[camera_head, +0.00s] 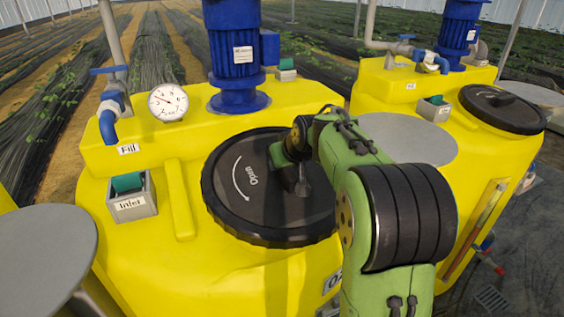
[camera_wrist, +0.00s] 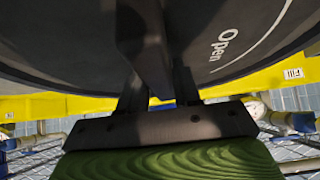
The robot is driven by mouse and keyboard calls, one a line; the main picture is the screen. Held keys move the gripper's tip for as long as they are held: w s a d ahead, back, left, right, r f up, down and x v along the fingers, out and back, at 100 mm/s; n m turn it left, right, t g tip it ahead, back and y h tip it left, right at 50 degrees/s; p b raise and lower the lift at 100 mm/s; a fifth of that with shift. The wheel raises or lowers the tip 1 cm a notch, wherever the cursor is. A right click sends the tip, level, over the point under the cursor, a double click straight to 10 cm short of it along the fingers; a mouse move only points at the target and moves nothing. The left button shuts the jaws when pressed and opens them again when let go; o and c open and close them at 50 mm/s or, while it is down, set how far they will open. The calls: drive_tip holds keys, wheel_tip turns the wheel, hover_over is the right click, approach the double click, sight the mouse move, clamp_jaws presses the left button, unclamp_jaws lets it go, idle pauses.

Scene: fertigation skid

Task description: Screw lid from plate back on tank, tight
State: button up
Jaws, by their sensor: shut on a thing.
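The black lid (camera_head: 250,205) with a ribbed rim and a white "Open" arrow lies over the top opening of the yellow tank (camera_head: 235,275) in the middle. I cannot tell how far its thread is engaged. My gripper (camera_head: 303,187) is above the lid, shut on its raised grip bar. In the wrist view, the two dark fingers of my gripper (camera_wrist: 160,92) sit either side of the lid's grip bar (camera_wrist: 143,45), and the lid (camera_wrist: 225,25) fills the upper part. My green arm hides the lid's right part.
A grey round plate (camera_head: 408,137) stands empty behind my arm, and another grey plate (camera_head: 38,262) is at lower left. A blue motor (camera_head: 235,50), a gauge (camera_head: 168,103) and an inlet box (camera_head: 131,197) surround the lid. A second yellow tank with its own black lid (camera_head: 503,109) is at right.

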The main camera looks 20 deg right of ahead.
drive_tip(key=shift+f, duration=0.1)
idle(0.3)
drive_tip(key=shift+w+f+b, duration=0.1)
drive_tip(key=shift+f+b, duration=0.25)
drive_tip(key=shift+b, duration=0.15)
drive_tip(key=shift+w+f+b, duration=0.1)
drive_tip(key=shift+f+b, duration=0.4)
drive_tip(key=shift+f, duration=0.1)
idle(0.8)
drive_tip(key=o, duration=1.1)
drive_tip(key=shift+o, duration=0.6)
drive_tip(key=shift+f, duration=0.2)
drive_tip(key=shift+o, duration=1.1)
drive_tip(key=shift+r, duration=0.1)
